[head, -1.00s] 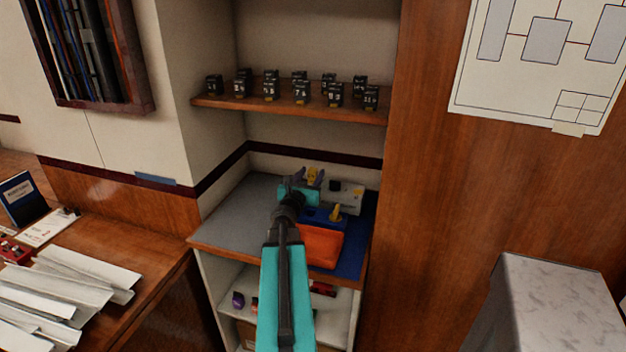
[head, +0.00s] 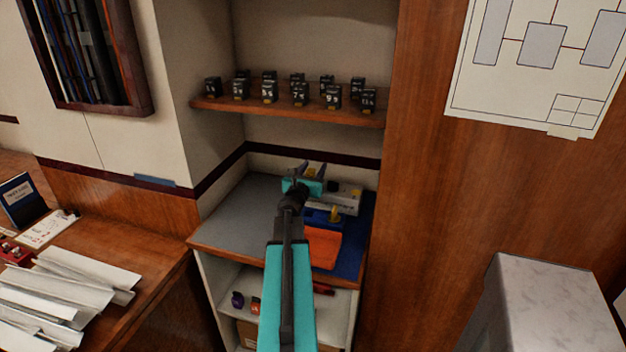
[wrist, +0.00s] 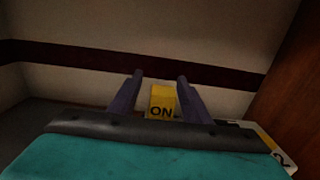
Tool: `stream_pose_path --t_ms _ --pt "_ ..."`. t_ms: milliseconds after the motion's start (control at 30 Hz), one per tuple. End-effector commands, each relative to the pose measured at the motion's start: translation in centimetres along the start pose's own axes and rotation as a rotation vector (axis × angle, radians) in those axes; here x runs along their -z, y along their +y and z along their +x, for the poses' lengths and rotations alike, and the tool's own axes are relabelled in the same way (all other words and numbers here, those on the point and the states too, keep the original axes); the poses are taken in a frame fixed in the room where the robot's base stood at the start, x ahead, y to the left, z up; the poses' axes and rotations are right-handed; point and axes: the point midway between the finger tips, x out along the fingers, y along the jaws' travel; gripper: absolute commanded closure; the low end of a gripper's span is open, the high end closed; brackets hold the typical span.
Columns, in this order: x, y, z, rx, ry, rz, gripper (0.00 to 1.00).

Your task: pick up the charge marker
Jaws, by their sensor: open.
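A yellow block marked ON, which looks like the charge marker (wrist: 162,101), stands upright between my two fingers in the wrist view. Its lower part is hidden behind my gripper's body. My gripper (wrist: 160,77) is open, with one purple-grey finger on each side of the block. The right finger looks closer to it; I cannot tell whether it touches. In the head view my gripper (head: 314,168) is over the back of the lower counter, and it hides the yellow block.
A grey device (head: 346,197), a blue item with a yellow knob (head: 336,214) and an orange tray (head: 325,249) lie close by on the counter's right side. A shelf of black breakers (head: 300,94) hangs above. The counter's left side (head: 240,217) is clear.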

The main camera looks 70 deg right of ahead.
Motion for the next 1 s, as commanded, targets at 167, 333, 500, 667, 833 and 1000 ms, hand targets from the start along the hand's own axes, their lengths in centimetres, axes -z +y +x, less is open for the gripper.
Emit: stream_pose_path --t_ms 167,333,500,667,833,1000 --pt "0.01 -0.18 0.08 0.002 0.0 0.0 0.56" --pt "0.01 -0.28 0.12 0.003 0.0 0.0 0.56" --pt "0.0 -0.33 0.14 0.004 0.0 0.001 0.56" --pt "-0.01 -0.37 0.15 0.004 0.0 0.001 0.83" --pt "-0.02 -0.4 0.16 0.005 0.0 0.001 1.0" --pt "-0.04 -0.43 0.17 0.005 0.0 0.001 1.0"
